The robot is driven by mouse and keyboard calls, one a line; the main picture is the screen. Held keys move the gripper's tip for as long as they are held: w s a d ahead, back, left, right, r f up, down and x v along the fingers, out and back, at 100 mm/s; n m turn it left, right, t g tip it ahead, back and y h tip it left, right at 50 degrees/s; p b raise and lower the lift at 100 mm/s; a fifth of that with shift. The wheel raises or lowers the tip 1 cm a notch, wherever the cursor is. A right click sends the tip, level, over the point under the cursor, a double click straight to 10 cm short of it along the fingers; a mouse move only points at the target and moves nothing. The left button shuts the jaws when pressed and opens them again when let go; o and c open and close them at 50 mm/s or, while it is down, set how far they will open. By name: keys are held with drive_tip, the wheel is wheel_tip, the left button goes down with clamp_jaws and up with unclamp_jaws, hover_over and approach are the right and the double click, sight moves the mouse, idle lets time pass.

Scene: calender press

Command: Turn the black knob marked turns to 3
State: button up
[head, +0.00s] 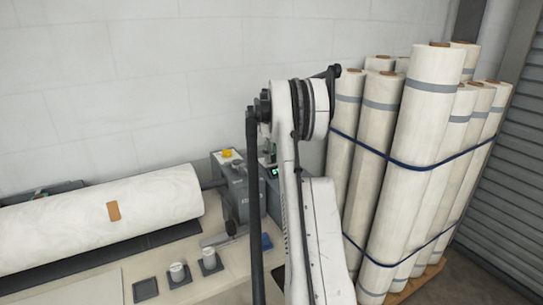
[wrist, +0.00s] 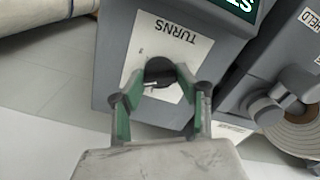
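The black knob (wrist: 159,70) sits on a white panel marked TURNS (wrist: 178,36), which appears upside down in the wrist view. A short pale mark shows near the knob's lower left; the scale numbers are too small to read. My gripper (wrist: 160,84) is open, with its green-sided fingers on either side of the knob. I cannot tell whether the fingertips touch it. In the head view, the grey machine (head: 241,196) stands partly behind my arm, and the knob and my gripper are hidden.
A unit with a HELD label (wrist: 310,18) and a round part (wrist: 297,134) stands close at right. A large white roll (head: 100,215) lies left of the machine; strapped upright rolls (head: 415,140) stand at right.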

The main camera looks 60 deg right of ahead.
drive_tip(key=c, duration=0.5)
drive_tip(key=shift+o, duration=0.2)
drive_tip(key=shift+m, duration=0.4)
drive_tip(key=m+b, duration=0.3)
drive_tip(key=m, duration=0.2)
drive_tip(key=shift+m, duration=0.3)
drive_tip(key=m+b, duration=0.1)
drive_tip(key=m, duration=0.4)
drive_tip(key=shift+m, duration=0.4)
drive_tip(key=o, duration=1.2)
drive_tip(key=shift+c, duration=0.2)
drive_tip(key=shift+r, duration=0.1)
